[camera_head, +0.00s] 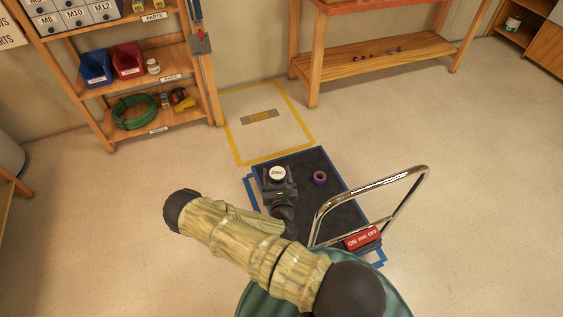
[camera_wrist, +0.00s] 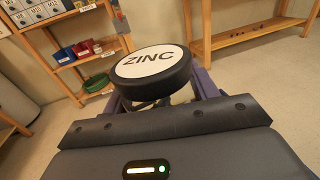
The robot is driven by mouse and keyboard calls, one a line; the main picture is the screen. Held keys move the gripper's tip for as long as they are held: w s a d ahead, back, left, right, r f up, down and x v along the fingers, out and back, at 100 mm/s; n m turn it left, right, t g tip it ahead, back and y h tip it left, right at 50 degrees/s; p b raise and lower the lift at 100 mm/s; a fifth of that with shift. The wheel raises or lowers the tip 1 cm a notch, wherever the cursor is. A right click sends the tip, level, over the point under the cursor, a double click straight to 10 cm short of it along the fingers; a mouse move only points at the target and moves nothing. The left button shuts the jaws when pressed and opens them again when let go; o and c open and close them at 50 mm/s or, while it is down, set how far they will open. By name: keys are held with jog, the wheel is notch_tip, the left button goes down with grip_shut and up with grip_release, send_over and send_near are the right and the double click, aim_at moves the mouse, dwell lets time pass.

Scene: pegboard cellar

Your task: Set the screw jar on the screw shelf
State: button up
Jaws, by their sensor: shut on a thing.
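The screw jar shows as a round white lid marked ZINC with a black rim (camera_head: 278,173); it also fills the middle of the wrist view (camera_wrist: 151,68). My gripper (camera_head: 281,188) is shut on the jar just below the lid, and the jar's body is mostly hidden. The jar looks upright over the far left part of the cart's dark deck (camera_head: 340,205); I cannot tell whether it touches it. A wooden shelf unit (camera_head: 72,92) stands at the back left, with small shelf labels; I cannot read which one says screws.
The shelf unit holds a blue bin (camera_head: 96,68), a red bin (camera_head: 128,60), a small white-lidded jar (camera_head: 153,66) and a green hose coil (camera_head: 134,112). A purple tape roll (camera_head: 320,178) lies on the cart. A workbench (camera_head: 385,68) stands behind. Floor left of the cart is clear.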

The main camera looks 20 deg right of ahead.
aim_at(270, 178)
jog(key=s+a+r+y+p, duration=0.1)
jog(key=r+p, duration=0.2)
jog(key=s+a+r+n+y+p, duration=0.1)
jog(key=r+p, duration=0.2)
jog(key=s+a+r+n+y+p, duration=0.1)
jog(key=r+p, duration=0.2)
jog(key=shift+s+a+r, duration=0.1)
jog(key=shift+a+r, duration=0.05)
jog(key=shift+r, duration=0.25)
jog(key=shift+s+a+y, duration=0.1)
jog(key=shift+a+y, duration=0.1)
jog(key=shift+y, duration=0.2)
